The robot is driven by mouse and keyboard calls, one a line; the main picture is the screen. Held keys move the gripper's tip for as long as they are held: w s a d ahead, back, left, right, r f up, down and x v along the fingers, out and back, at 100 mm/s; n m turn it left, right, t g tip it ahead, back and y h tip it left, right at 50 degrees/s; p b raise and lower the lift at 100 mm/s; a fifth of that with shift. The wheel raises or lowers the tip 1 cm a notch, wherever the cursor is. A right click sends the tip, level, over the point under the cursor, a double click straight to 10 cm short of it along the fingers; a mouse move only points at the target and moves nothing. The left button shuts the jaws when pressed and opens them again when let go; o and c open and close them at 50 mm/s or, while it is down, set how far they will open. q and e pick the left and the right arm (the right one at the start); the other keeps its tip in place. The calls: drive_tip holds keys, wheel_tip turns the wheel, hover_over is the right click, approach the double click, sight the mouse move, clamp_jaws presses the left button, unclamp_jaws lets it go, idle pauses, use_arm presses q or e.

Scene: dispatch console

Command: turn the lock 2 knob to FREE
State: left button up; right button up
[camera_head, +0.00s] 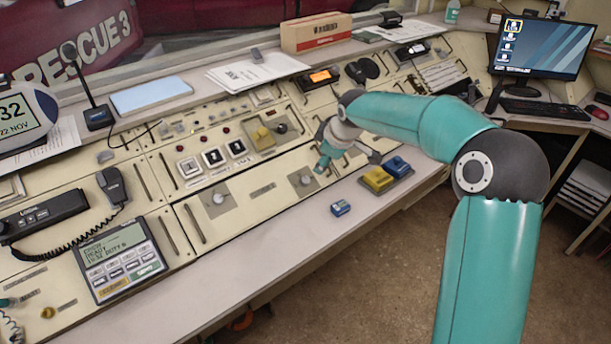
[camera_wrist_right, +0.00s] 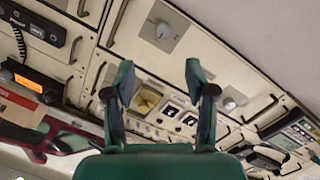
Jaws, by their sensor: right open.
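Two round lock knobs on square grey plates sit on the lower console panel: a left one (camera_head: 218,198) and a right one (camera_head: 305,180). Their labels are too small to read, so I cannot tell which is lock 2. My right gripper (camera_head: 345,166) is open and empty, just right of the right knob and apart from it. In the right wrist view my right gripper (camera_wrist_right: 159,76) shows both fingers spread. The right knob (camera_wrist_right: 163,30) lies beyond the fingertips, and the left knob (camera_wrist_right: 230,104) lies beyond the right finger. My left gripper is out of view.
Numbered switches (camera_head: 213,157) sit above the left knob. A yellow and blue button box (camera_head: 385,177) and a small blue object (camera_head: 340,208) are on the front ledge. A keypad unit (camera_head: 121,260) stands at left. The ledge between is clear.

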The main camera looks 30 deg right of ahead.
sight(306, 179)
drive_tip(key=x, duration=0.5)
drive_tip(key=a+p+x, duration=0.1)
drive_tip(key=x, duration=0.9)
drive_tip(key=shift+w+a+f, duration=0.1)
drive_tip(key=shift+w+f, duration=0.15)
drive_tip(key=shift+w, duration=0.25)
